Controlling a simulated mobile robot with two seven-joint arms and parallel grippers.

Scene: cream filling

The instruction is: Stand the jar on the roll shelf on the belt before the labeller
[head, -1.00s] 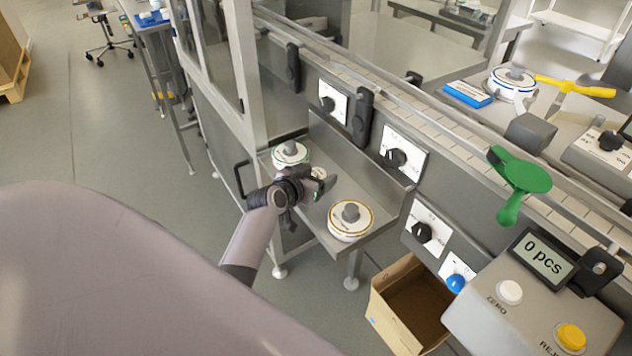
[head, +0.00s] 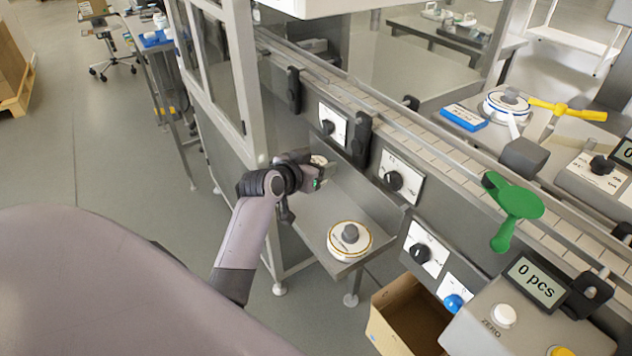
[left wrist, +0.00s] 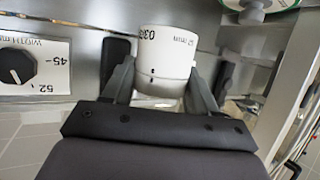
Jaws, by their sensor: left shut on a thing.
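The jar (left wrist: 166,55), white with "52 mm" print, sits between the two fingers of my left gripper (left wrist: 160,88) in the left wrist view. In the head view only the jar's pale top (head: 318,160) shows beyond my left gripper (head: 320,172), which is shut on it over the back part of the steel roll shelf (head: 318,212). Any gap under the jar is hidden. The belt (head: 430,148) runs behind the shelf, beyond a front panel with dials. My right gripper is not in view.
An orange-rimmed label roll (head: 350,240) lies on the shelf's near end. A green-rimmed roll (left wrist: 262,5) shows in the left wrist view. Black clamps (head: 362,138) and rails edge the belt. A green handle (head: 512,208) juts out at right; an open carton (head: 408,318) stands below.

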